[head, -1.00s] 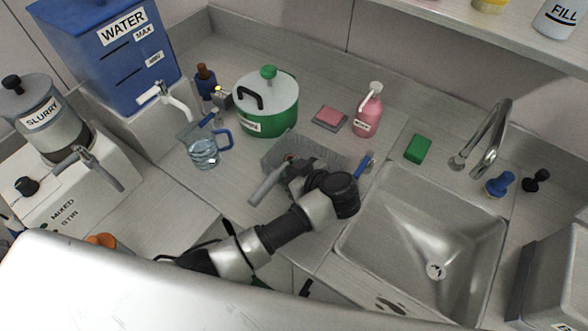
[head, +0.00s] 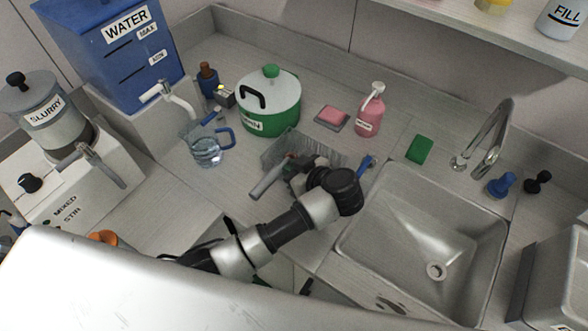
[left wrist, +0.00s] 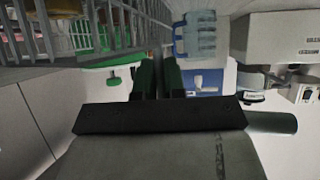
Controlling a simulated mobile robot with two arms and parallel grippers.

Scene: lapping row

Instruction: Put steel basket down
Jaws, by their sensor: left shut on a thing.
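The steel basket (head: 287,143) is a grey wire-mesh basket on the counter side left of the sink, in front of the pot. My left gripper (head: 308,163) is at its near side, shut on it. My wrist and forearm hide part of the basket. In the left wrist view, the basket's upright bars (left wrist: 105,28) fill the upper left, and the gripper's fingers (left wrist: 158,75) are close together beside them. I cannot tell whether the basket's bottom touches the counter. My right gripper is not in view.
A green-and-white pot (head: 268,103) stands just behind the basket, and a blue-handled jug (head: 208,151) stands to its left. A pink sponge on a tray (head: 333,117) and a pink bottle (head: 369,112) are behind right. The sink (head: 420,225) lies to the right.

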